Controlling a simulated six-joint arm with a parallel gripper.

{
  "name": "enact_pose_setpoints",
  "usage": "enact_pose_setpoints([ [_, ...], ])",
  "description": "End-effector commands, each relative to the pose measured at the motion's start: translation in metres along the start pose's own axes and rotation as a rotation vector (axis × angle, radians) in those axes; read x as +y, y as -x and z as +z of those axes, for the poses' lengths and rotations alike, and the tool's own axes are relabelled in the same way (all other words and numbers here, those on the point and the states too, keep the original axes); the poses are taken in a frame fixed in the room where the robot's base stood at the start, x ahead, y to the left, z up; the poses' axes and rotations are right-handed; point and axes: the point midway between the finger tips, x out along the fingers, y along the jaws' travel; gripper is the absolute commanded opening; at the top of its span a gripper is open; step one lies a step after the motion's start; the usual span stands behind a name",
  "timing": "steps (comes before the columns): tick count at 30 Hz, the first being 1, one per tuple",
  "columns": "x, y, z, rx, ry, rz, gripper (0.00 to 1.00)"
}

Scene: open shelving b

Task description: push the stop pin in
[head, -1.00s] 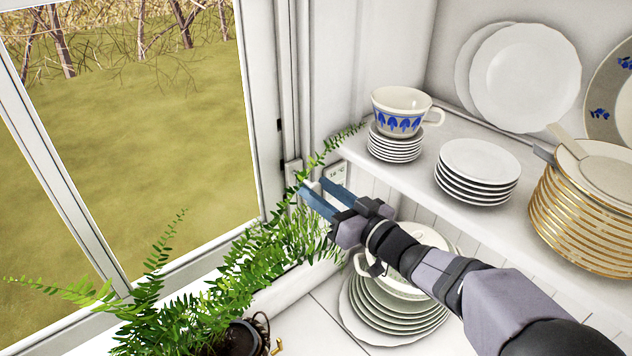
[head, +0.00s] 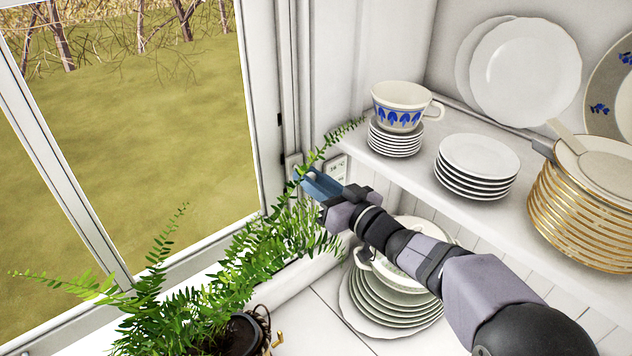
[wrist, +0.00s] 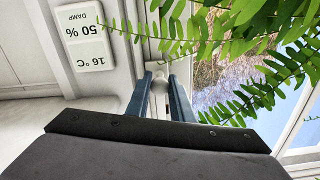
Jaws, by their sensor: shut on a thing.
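The stop pin (wrist: 160,82) shows in the wrist view as a small pale knob at the window frame, between my two blue fingertips. My gripper (wrist: 159,90) is shut on it, one finger on each side. In the head view my gripper (head: 308,178) reaches to the window frame's right side, just above the fern. The pin is mostly hidden there by the fingers, and how deep it sits cannot be told.
A fern (head: 250,270) crowds the gripper from below and the left; fronds also cross the wrist view (wrist: 245,25). A small display panel (wrist: 85,36) is beside the fingers. A shelf with a cup (head: 400,108) and plates (head: 478,160) is to the right; stacked dishes (head: 385,310) stand below the arm.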

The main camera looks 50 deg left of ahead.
Motion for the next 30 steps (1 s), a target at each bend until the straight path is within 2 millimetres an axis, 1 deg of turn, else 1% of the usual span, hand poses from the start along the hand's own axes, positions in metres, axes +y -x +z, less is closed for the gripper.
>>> enact_pose_setpoints([
  [1,-0.001,-0.005,-0.001,0.002,0.001,-0.001,0.0],
  [3,-0.001,-0.009,-0.001,0.002,0.001,-0.001,0.0],
  [11,-0.001,-0.009,-0.002,0.004,0.001,-0.001,0.0],
  [12,-0.001,-0.009,-0.002,0.004,0.001,-0.001,0.28],
  [13,-0.001,-0.009,-0.002,0.004,0.001,-0.001,0.35],
  [14,-0.001,-0.009,-0.002,0.004,0.001,-0.001,0.4],
  [24,0.0,-0.007,-0.001,0.002,0.001,0.0,0.4],
  [26,0.0,-0.005,-0.001,0.003,0.001,0.0,0.4],
  [30,0.001,0.007,0.001,0.002,0.002,0.002,0.4],
])
